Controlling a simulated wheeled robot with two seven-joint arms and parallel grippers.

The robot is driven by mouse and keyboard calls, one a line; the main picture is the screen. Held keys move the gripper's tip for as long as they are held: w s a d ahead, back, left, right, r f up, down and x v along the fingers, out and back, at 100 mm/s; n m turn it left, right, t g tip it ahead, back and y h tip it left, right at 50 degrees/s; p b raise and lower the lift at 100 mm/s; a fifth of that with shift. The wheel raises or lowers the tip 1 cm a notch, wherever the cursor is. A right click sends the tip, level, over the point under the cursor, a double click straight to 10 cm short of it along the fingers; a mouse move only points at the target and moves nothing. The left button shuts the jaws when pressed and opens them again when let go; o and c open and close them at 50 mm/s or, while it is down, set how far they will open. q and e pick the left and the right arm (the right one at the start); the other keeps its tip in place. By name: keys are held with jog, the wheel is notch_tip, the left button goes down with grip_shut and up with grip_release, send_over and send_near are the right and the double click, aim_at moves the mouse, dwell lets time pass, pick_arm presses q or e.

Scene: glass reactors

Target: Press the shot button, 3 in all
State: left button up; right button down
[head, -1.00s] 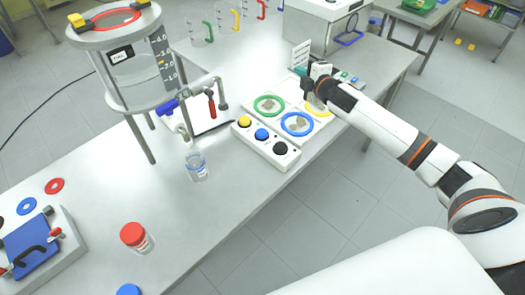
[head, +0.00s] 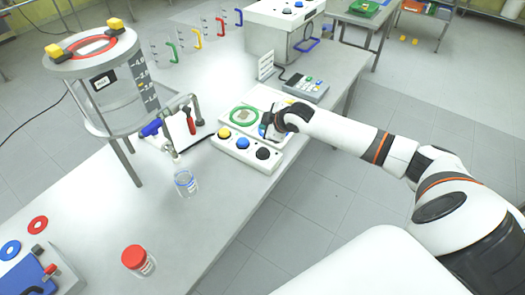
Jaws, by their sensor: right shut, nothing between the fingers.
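A white button box (head: 230,152) stands near the right edge of the near table. On its top are a yellow button (head: 224,132), a blue button (head: 242,143) and a black button (head: 263,153) in a row. I see no readable label telling which is the shot button. My right gripper (head: 267,130) is shut and empty, just behind the blue and black buttons. It appears above the plate with coloured rings, and its fingertips are small and partly hidden by dark parts. My left gripper is not in view.
A glass tank (head: 115,95) on legs stands left of the box. A green ring (head: 244,112) lies behind the box, and a keypad device (head: 305,87) sits farther back. A small bottle (head: 185,183) and a red-capped jar (head: 136,259) stand in front. The table's right edge is close by.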

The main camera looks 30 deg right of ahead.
jog(key=f+b, duration=0.1)
jog(key=b, duration=0.6)
send_over(265, 153)
notch_tip(265, 153, down, 6)
jog(key=shift+r, duration=0.1)
jog(key=shift+f+b, duration=0.35)
jog(key=shift+f, duration=0.55)
jog(key=shift+f, duration=0.1)
dwell(0.8)
jog(key=shift+f, duration=0.35)
jog(key=shift+s+a+f, duration=0.1)
jog(key=shift+f, duration=0.4)
dwell(0.5)
jog(key=shift+r, duration=0.1)
jog(key=shift+r+p, duration=0.8)
jog(key=shift+p, duration=0.15)
jog(key=shift+r, duration=0.1)
